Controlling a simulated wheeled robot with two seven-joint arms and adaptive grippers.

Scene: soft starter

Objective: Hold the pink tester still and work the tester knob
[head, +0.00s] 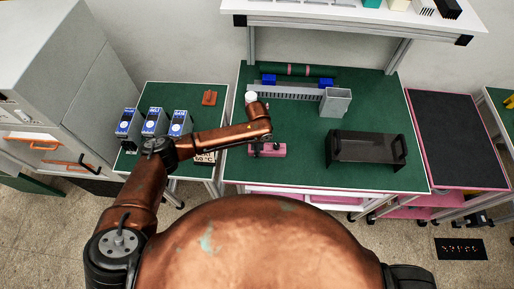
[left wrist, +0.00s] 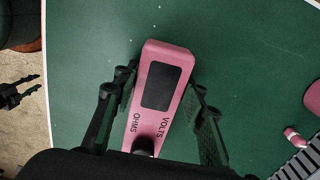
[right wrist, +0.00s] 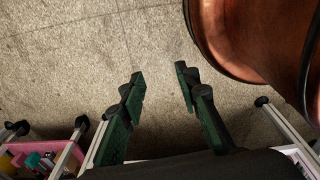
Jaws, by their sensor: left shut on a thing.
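The pink tester (head: 281,152) lies near the front edge of the green-topped bench. In the left wrist view the tester (left wrist: 146,104) shows a dark screen and the words OHMS and VOLTS. The dark tester knob (left wrist: 144,145) is between these words, partly hidden by my wrist. My left gripper (left wrist: 163,84) is shut on the tester, a finger along each long side; it also shows in the head view (head: 266,147). My right gripper (right wrist: 160,72) is open and empty over the floor, out of the head view.
A dark handled tray (head: 365,148) stands right of the tester. A grey upright block (head: 336,103) and a slotted grey duct (head: 290,94) are behind. Several blue-fronted units (head: 154,122) stand on the left bench. The bench between tester and tray is clear.

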